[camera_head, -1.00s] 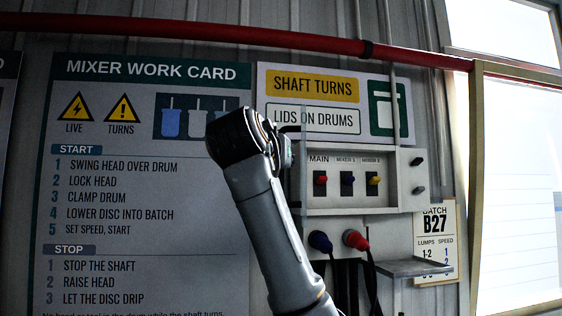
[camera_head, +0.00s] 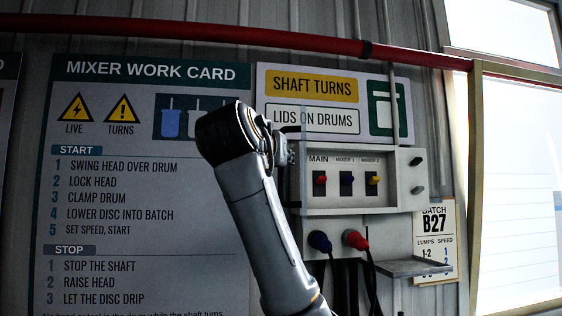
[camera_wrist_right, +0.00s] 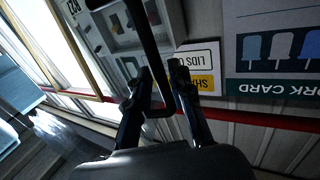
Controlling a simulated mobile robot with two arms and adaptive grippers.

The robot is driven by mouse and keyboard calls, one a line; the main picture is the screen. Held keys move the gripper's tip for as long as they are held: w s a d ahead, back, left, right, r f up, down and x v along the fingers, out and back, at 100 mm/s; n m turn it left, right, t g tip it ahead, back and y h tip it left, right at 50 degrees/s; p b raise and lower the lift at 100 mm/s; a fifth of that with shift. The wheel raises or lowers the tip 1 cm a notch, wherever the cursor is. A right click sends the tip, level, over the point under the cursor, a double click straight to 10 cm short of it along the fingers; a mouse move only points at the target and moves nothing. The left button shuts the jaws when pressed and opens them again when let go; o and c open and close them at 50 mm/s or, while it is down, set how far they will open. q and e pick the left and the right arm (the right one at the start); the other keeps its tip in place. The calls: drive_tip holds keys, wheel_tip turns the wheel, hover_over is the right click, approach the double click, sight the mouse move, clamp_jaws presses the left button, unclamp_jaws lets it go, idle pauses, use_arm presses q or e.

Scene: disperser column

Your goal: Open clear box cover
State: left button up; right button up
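The switch box (camera_head: 405,185) is on the wall, with a red, a blue and a yellow switch under MAIN and mixer labels. A thin, faint upright edge (camera_head: 303,125) at its left looks like part of the clear cover; how far the cover stands open I cannot tell. In the right wrist view, my right gripper (camera_wrist_right: 161,68) has its two fingers apart, with a black bent bar (camera_wrist_right: 150,40) running between them. The bar looks like a handle; firm contact is not visible. My left gripper is not in view.
A red pipe (camera_head: 200,31) crosses above. The work card (camera_head: 120,215) covers the wall at left. A bright window is at right.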

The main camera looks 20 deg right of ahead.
drive_tip(key=v, duration=1)
drive_tip(key=shift+s+a, duration=0.2)
drive_tip(key=shift+a, duration=0.15)
drive_tip(key=shift+r, duration=0.1)
